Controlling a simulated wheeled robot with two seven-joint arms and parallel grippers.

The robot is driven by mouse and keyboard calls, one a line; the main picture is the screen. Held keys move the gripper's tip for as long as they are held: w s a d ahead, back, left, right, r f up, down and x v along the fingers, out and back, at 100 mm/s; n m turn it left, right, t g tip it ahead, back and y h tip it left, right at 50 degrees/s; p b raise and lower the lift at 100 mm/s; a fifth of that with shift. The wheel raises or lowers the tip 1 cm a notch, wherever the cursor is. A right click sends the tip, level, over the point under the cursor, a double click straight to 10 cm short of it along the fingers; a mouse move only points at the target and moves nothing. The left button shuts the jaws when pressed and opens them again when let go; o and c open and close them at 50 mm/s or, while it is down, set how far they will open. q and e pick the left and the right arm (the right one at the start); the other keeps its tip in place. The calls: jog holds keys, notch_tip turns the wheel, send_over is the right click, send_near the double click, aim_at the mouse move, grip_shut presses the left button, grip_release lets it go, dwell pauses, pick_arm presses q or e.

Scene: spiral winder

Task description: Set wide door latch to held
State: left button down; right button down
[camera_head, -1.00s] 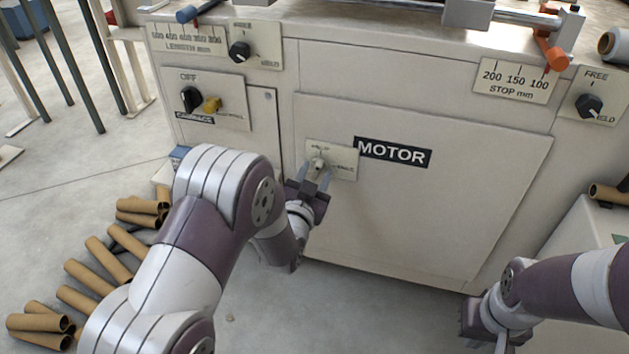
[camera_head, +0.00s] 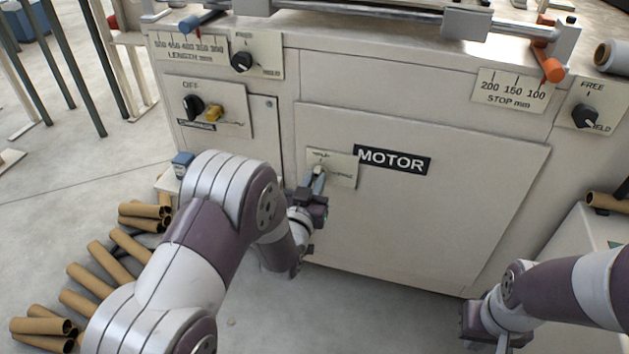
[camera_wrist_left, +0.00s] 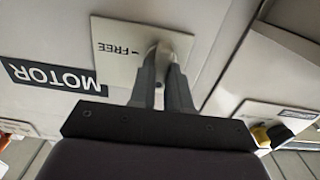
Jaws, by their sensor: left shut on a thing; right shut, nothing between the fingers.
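The wide motor door (camera_head: 430,200) is a large cream panel with a black MOTOR label (camera_head: 394,160). Its latch plate (camera_head: 344,168) is at the door's upper left. My left gripper (camera_head: 318,178) is at the plate, shut on the latch knob (camera_wrist_left: 158,50). In the left wrist view the plate (camera_wrist_left: 115,52) appears upside down with the word FREE; its other word is hidden there. The fingers cover most of the knob, so its exact pointing is hard to see. My right gripper (camera_head: 485,335) is low at the right, apart from the machine; its fingers are hardly visible.
Other dark knobs sit on the machine front: one at upper left (camera_head: 242,61), one at upper right (camera_head: 584,116). Cardboard tubes (camera_head: 110,262) lie on the floor at left.

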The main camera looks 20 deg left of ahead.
pick_arm(q)
jog(key=c, duration=1.1)
grip_release()
jog(key=shift+s, duration=0.1)
jog(key=s+p, duration=0.2)
jog(key=s, duration=0.4)
jog(key=s+p, duration=0.3)
jog(key=s, duration=0.3)
jog(key=shift+s+a, duration=0.2)
jog(key=shift+s, duration=0.1)
